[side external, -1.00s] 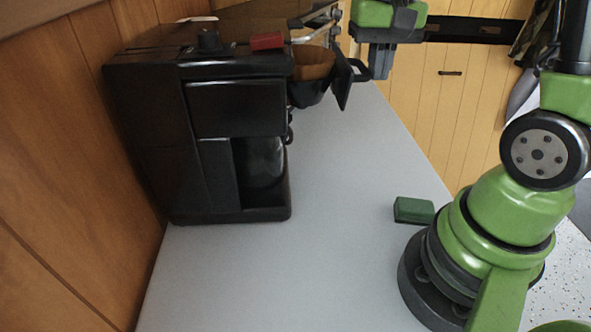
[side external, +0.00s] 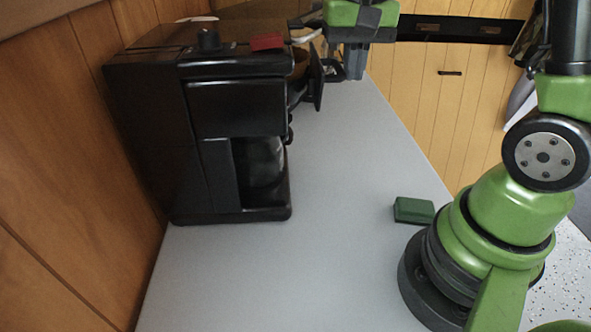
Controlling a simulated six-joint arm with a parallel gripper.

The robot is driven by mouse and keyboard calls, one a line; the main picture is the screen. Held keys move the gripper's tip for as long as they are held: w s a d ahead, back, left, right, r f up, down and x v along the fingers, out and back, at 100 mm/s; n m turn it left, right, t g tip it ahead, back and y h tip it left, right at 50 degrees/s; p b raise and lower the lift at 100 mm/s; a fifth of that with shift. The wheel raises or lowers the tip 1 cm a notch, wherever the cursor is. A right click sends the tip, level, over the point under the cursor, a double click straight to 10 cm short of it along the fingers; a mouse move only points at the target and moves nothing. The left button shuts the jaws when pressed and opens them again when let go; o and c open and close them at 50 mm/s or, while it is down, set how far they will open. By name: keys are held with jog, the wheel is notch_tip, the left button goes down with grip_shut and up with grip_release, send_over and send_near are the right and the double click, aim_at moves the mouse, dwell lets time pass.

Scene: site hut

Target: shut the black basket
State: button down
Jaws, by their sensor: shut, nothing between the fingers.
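The black coffee machine (side external: 236,110) stands on the grey counter against the wood wall. Its black basket (side external: 318,78) still sticks out a little at the machine's far right side, with a brown filter (side external: 299,62) partly visible inside. My gripper (side external: 354,68) is shut and empty, pointing down just right of the basket's front plate. I cannot tell whether the fingers touch the basket.
A green block (side external: 413,210) lies on the counter (side external: 340,260) near my arm's base. A red piece (side external: 267,42) sits on top of the machine. The counter in front of the machine is clear.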

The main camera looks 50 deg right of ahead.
jog(key=shift+w+a, duration=0.5)
notch_tip(320, 180, up, 8)
jog(key=w+a, duration=0.1)
jog(key=shift+w+a, duration=0.2)
dwell(1.6)
jog(key=s+a+n+t+y, duration=0.1)
jog(key=s+a+n+t, duration=0.1)
jog(key=s, duration=0.5)
jog(key=s+a+f+n+t+y, duration=0.1)
jog(key=s+a+n+t, duration=0.2)
jog(key=s, duration=0.4)
jog(key=shift+s+a+t, duration=0.15)
jog(key=shift+a+t, duration=0.35)
jog(key=shift+t, duration=0.6)
